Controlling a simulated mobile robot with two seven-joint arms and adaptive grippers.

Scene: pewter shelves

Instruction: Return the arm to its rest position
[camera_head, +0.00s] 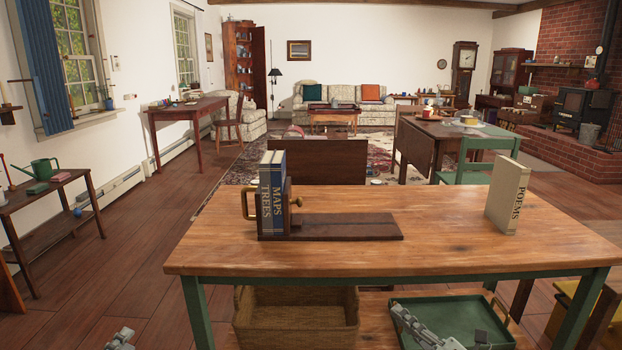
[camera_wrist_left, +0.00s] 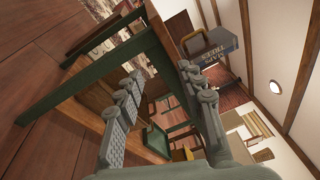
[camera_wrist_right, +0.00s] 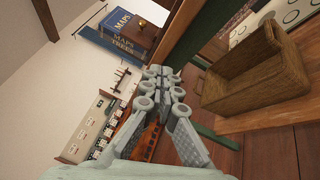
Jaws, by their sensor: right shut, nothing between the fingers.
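My left gripper (camera_head: 121,339) shows at the bottom left edge of the head view, left of the table and below its top. In the left wrist view its fingers (camera_wrist_left: 162,77) are spread apart with nothing between them. My right gripper (camera_head: 405,318) is at the lower right of the head view, in front of the table and below its top, overlapping the green tray in the picture. In the right wrist view its fingers (camera_wrist_right: 163,73) are together and hold nothing. Most of both arms is out of the head view.
The wooden table (camera_head: 340,262) has green legs. Blue books (camera_head: 272,190) marked MAPS and TREES stand upright beside a brass-handled wooden bookend at its left. A beige POEMS book (camera_head: 507,195) stands at its right. Below are a wicker basket (camera_head: 296,320) and a green tray (camera_head: 470,318).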

